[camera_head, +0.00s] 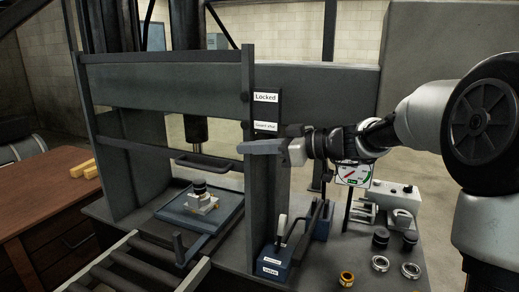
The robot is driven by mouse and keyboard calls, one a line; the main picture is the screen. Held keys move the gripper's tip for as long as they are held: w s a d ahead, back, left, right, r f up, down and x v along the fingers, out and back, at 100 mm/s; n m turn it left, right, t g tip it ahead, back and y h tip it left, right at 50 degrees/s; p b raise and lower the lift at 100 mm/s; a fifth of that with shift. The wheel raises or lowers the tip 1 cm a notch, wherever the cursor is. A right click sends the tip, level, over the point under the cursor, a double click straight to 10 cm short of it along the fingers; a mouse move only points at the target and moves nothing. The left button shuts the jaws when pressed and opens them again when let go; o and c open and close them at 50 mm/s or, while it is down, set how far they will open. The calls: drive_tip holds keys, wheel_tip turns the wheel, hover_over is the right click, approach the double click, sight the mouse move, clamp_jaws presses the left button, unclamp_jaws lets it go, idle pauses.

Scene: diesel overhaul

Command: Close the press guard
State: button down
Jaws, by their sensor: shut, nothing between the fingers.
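The press guard (165,57) is a dark frame across the front of the press. Its lower bar carries a dark handle (203,162). The space under that bar is open, and a small part (201,202) on a blue plate (221,213) shows below it. My gripper (243,147) is shut and empty, pointing left in front of the right press post (262,200), to the right of the handle and apart from it. Signs (265,97) on the post read "Locked" above and a smaller, unclear line below. Any clear panel in the guard cannot be made out.
A roller conveyor (125,268) leads to the press at the front left. A blue pump unit with a lever (281,262), a gauge (354,174), rings and dark round parts (381,238) crowd the right bench. A wooden desk (40,200) stands at left.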

sight(232, 163)
drive_tip(key=p+x, duration=0.1)
drive_tip(key=x, duration=0.4)
drive_tip(key=shift+w+a, duration=0.1)
drive_tip(key=shift+a, duration=0.3)
drive_tip(key=f, duration=0.2)
drive_tip(key=shift+w+d+f, duration=0.1)
drive_tip(key=shift+d+f, duration=0.1)
drive_tip(key=shift+f, duration=0.9)
